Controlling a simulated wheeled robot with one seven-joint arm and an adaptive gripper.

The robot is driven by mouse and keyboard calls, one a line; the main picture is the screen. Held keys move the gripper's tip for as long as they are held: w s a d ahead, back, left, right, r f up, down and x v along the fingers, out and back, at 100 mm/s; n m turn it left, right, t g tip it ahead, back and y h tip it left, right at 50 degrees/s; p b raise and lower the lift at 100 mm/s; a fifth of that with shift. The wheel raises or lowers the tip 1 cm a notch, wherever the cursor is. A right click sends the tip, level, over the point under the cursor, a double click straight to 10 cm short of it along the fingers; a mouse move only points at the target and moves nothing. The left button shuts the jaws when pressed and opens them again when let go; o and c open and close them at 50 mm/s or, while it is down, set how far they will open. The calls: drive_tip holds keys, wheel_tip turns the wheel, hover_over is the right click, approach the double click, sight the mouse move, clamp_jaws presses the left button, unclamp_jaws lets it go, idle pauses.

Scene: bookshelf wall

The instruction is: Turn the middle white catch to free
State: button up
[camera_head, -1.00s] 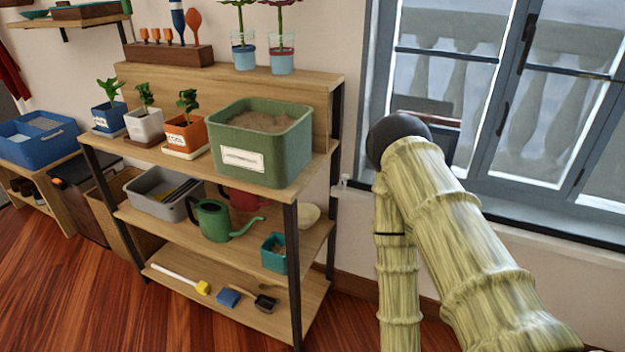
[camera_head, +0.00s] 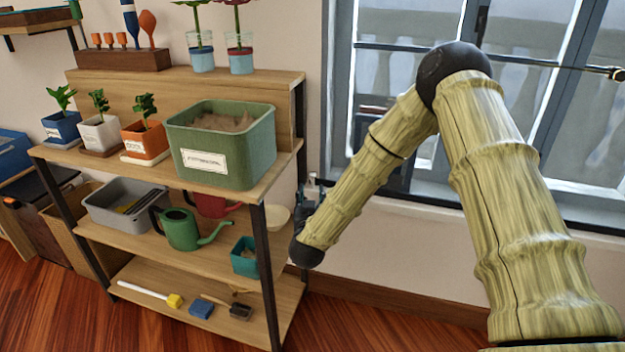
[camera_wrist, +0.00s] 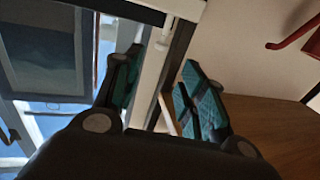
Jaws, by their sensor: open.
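I cannot make out the middle white catch for certain. A small white fitting (camera_head: 312,183) shows beside the lower left of the window in the head view, right above my gripper (camera_head: 311,199). In the wrist view, a pale upright piece (camera_wrist: 167,29) with a small knob-like part runs along the dark frame, beyond my fingertips. My gripper shows there too (camera_wrist: 164,80), its two teal-padded fingers apart with nothing clearly between them. In the head view my own arm hides most of the gripper and part of the window frame.
The grey-framed window (camera_head: 341,100) stands behind my arm. A wooden shelf unit (camera_head: 215,300) with a green planter box (camera_head: 245,150), a green watering can (camera_head: 181,230) and a teal pot (camera_head: 244,262) is close left of my gripper. Wooden floor (camera_head: 370,325) lies open below.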

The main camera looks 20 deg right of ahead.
sight(312, 176)
drive_tip(key=b+x, duration=0.1)
drive_tip(key=x, duration=0.9)
drive_tip(key=shift+f, duration=0.1)
clamp_jaws()
